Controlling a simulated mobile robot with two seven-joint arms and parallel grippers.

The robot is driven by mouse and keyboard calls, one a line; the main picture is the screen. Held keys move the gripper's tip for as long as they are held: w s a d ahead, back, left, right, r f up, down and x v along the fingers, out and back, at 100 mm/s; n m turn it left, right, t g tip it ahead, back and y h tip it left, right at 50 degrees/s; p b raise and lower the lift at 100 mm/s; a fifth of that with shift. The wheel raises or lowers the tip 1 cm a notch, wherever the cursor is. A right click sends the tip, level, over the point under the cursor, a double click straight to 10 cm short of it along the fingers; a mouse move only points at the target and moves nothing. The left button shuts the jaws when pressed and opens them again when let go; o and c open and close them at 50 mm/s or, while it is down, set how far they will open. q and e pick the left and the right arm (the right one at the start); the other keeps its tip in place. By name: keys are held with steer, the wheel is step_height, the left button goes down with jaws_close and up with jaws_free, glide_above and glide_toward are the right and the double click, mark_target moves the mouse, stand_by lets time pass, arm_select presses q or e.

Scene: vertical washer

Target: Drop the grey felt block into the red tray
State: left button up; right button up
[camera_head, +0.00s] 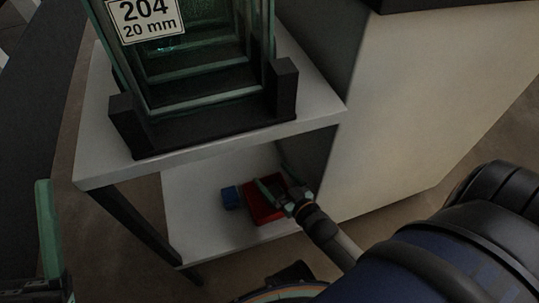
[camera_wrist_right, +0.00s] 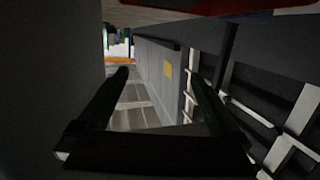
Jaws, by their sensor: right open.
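The red tray (camera_head: 257,208) sits on the white lower shelf, under the tank's table. My right gripper (camera_head: 271,166) reaches in over the tray's far right part and hides some of it. Its fingers are apart; in the right wrist view my right gripper (camera_wrist_right: 158,75) is open with nothing between the fingers. A strip of red, likely the tray (camera_wrist_right: 220,6), crosses the top of that view. I cannot make out the grey felt block in either view. Part of my left gripper (camera_head: 47,230) shows at the left edge; its opening cannot be told.
A blue block (camera_head: 231,197) stands on the lower shelf (camera_head: 200,215), just left of the tray. A glass tank (camera_head: 200,75) in a black stand is on the upper shelf (camera_head: 95,165) above. A large pale cabinet (camera_head: 430,100) bounds the right side.

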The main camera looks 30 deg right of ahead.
steer(key=s+r+p, duration=0.2)
steer(key=s+p, duration=0.2)
steer(key=s, duration=0.8)
steer(key=shift+s+d, duration=0.15)
steer(key=shift+s, duration=0.05)
